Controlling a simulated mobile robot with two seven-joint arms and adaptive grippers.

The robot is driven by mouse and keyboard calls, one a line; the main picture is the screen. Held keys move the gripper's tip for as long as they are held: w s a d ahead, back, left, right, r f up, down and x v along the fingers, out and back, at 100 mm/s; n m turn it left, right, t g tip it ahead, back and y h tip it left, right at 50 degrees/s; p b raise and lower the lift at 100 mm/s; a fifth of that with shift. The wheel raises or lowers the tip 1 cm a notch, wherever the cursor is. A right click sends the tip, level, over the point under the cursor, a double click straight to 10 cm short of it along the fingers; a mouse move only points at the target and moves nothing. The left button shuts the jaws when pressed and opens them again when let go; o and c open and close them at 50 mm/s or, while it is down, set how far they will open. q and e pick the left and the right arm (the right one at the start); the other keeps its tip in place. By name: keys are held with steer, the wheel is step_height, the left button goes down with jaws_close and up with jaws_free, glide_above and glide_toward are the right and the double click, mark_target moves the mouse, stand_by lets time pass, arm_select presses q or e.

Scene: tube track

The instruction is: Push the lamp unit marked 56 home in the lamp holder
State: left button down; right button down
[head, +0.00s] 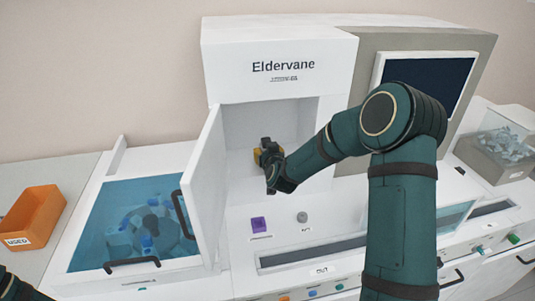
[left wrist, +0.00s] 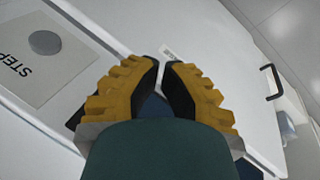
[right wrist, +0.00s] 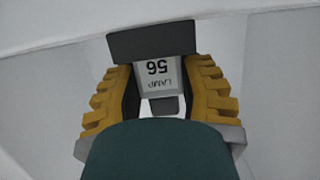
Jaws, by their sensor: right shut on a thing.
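The lamp unit (right wrist: 158,75) is a pale block printed "LAMP 56", upside down in the right wrist view. My right gripper (right wrist: 160,90) is shut on it, a yellow ridged finger on each side. The unit's far end meets a dark block (right wrist: 150,41), apparently the lamp holder; how deep it sits I cannot tell. In the head view my right gripper (head: 268,158) is inside the open compartment of the white Eldervane machine (head: 225,60) and hides the unit. My left gripper (left wrist: 164,68) has its fingertips nearly together, with nothing between them.
The compartment door (head: 209,185) stands open to the left of my right gripper. An orange USED bin (head: 32,214) is at far left, beside a blue-windowed bin (head: 130,220).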

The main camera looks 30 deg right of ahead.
steer(key=shift+c, duration=2.4)
jaws_free()
steer(key=shift+s, duration=0.1)
steer(key=v, duration=1.2)
